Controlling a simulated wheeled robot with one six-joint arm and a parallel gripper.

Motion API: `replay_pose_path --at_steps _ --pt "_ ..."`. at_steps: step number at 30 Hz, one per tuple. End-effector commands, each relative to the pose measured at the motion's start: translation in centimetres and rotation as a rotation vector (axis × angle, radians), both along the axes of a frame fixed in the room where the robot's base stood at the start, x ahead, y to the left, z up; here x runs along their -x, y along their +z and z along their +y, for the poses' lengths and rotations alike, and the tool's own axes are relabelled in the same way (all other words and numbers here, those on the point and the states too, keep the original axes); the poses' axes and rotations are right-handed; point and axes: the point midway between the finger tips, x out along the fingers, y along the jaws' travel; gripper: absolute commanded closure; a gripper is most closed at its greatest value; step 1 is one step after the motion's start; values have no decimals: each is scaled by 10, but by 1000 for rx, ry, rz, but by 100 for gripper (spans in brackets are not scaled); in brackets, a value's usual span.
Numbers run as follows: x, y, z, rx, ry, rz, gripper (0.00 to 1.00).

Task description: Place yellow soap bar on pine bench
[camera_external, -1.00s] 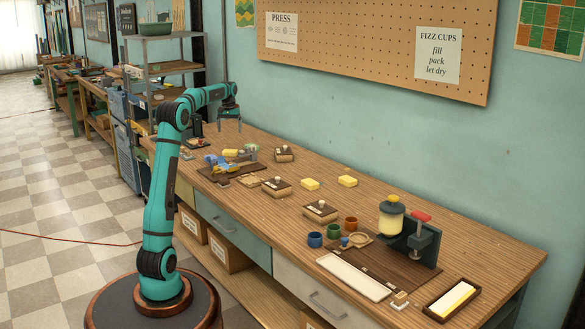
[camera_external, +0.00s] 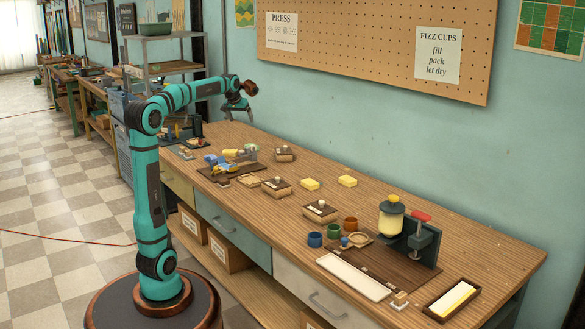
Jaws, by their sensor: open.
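Two yellow soap bars lie apart on the bare wood of the pine bench (camera_external: 400,185): one near the middle (camera_external: 310,184) and one (camera_external: 347,181) to its right. A smaller yellow piece (camera_external: 230,153) sits among the cluttered things at the bench's far left. A pale yellow bar (camera_external: 456,298) lies in a dark tray at the near right end. My gripper (camera_external: 237,108) is open, with nothing seen in it. It is raised above the bench's far left end, well away from the two soap bars.
Dark wooden blocks with pale knobs (camera_external: 319,210) stand along the bench. A press (camera_external: 416,240), a yellow-lidded jar (camera_external: 391,217), small coloured cups (camera_external: 332,230) and a white tray (camera_external: 354,275) fill the right part. The back strip along the wall is clear.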

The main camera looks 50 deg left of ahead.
Motion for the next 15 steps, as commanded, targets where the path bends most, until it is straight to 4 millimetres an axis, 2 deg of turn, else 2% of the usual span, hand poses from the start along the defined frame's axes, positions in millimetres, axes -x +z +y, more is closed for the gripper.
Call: replay_pose_path --at_steps 1,3,8,15 --pt "8 8 -17 -18 -21 -34 6" --pt "17 17 -37 -43 -48 -82 6" --pt "42 34 -82 -95 -110 -193 6" --pt "86 53 -143 -166 -198 -365 6"
